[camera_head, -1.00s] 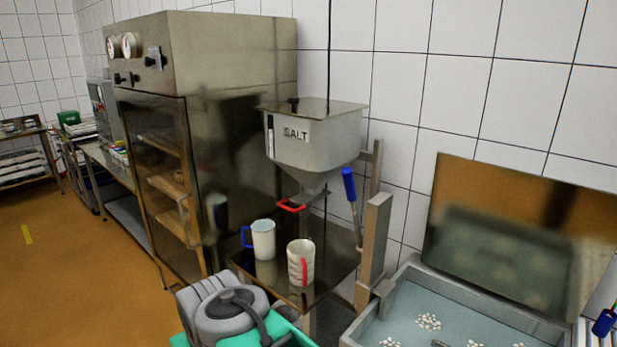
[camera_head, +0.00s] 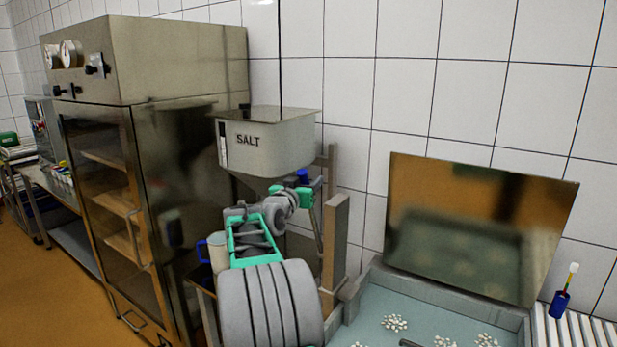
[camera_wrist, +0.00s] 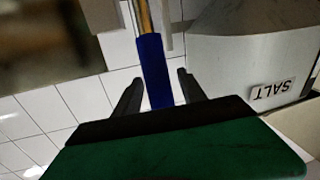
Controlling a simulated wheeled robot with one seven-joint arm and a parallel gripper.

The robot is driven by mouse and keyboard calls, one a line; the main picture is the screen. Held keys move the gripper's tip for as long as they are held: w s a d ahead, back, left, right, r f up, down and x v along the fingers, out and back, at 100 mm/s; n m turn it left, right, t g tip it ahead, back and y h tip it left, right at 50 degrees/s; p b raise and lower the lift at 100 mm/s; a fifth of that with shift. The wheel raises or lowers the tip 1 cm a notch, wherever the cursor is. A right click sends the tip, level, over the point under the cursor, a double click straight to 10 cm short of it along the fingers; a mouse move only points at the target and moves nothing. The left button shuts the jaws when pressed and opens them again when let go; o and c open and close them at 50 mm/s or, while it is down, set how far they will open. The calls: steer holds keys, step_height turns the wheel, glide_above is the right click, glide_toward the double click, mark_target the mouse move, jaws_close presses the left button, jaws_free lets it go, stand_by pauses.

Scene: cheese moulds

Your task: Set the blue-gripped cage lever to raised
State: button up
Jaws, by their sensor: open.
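The blue-gripped lever shows its blue grip (camera_wrist: 154,72) in the wrist view, between the two open fingers of my gripper (camera_wrist: 157,88). Both fingers stand apart from the grip, with a gap visible on each side. A tan rod continues from the grip towards the top of that view. In the head view only the top of the blue grip (camera_head: 303,174) shows, beside the salt hopper; my gripper (camera_head: 306,190) is around it and hides the rest. The wooden post (camera_head: 335,238) stands just right of the lever.
The hopper marked SALT (camera_head: 268,142) is close on the left of my gripper. A blue-handled mug (camera_head: 217,252) is partly hidden behind my arm. The steel cabinet (camera_head: 150,60) stands left. A basin (camera_head: 375,305) with white curds lies right, below a leaning panel (camera_head: 480,225).

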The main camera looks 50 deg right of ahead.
steer(key=shift+w+d, duration=0.15)
steer(key=shift+d, duration=0.25)
jaws_close()
stand_by(1.2)
